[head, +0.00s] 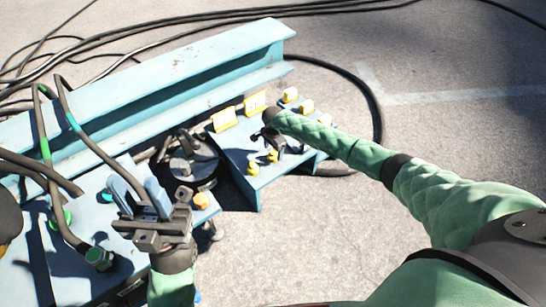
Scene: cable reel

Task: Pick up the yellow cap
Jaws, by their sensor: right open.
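Several yellow caps sit on a blue panel (234,150) in the middle. Two small ones, a front yellow cap (253,168) and another yellow cap (272,156), are at its near edge. More yellow caps (290,95) stand along its far right side. An orange-yellow cap (201,200) is on the blue bench to the left. My right gripper (268,140) is open above the panel, close to the two near caps; its forearm partly hides it, and I cannot tell whether it touches one.
A long blue beam (170,70) runs behind the panel. Black cables (130,40) lie behind it and loop around the right. A green-ended cable plug (99,258) lies on the left bench. Grey floor (300,220) is clear in front.

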